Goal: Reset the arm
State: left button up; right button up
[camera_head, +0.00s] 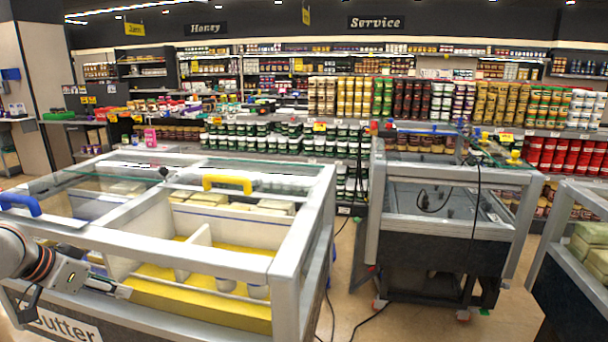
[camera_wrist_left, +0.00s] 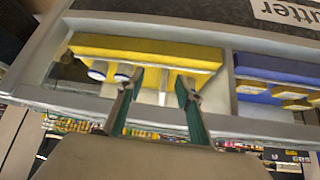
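My left gripper (camera_head: 122,291) comes in from the left edge of the head view, over the front left part of the butter freezer (camera_head: 292,262). In the left wrist view, its two fingers (camera_wrist_left: 160,92) stand apart with nothing between them. The freezer's yellow-lined compartment (camera_wrist_left: 145,50) lies beyond the fingertips. White cups (camera_head: 257,291) stand in that compartment. My right gripper is in neither view.
A yellow handle (camera_head: 227,183) and a blue handle (camera_head: 20,204) sit on the freezer's lids. A dark-fronted chest (camera_head: 445,240) with cables stands to the right. Another chest (camera_head: 570,210) is at the right edge. Stocked shelves line the back.

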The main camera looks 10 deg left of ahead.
pick_arm(q)
jog(key=s+d+f, duration=0.3)
jog(key=d+f, duration=0.1)
jog(key=f, duration=0.5)
jog(key=s+d+f+m+t+h, duration=0.1)
jog(key=s+d+f, duration=0.2)
jog(key=f, duration=0.5)
jog(key=s+d+f, duration=0.4)
jog(key=f, duration=0.5)
jog(key=s+d+f+t, duration=0.1)
jog(key=s+d+f, duration=0.2)
jog(key=d, duration=0.7)
jog(key=s+d+f+t, duration=0.1)
jog(key=s+d+f, duration=0.3)
jog(key=s+d, duration=0.4)
jog(key=shift+d+f+m, duration=0.2)
jog(key=shift+d+m, duration=0.1)
jog(key=shift+d, duration=0.7)
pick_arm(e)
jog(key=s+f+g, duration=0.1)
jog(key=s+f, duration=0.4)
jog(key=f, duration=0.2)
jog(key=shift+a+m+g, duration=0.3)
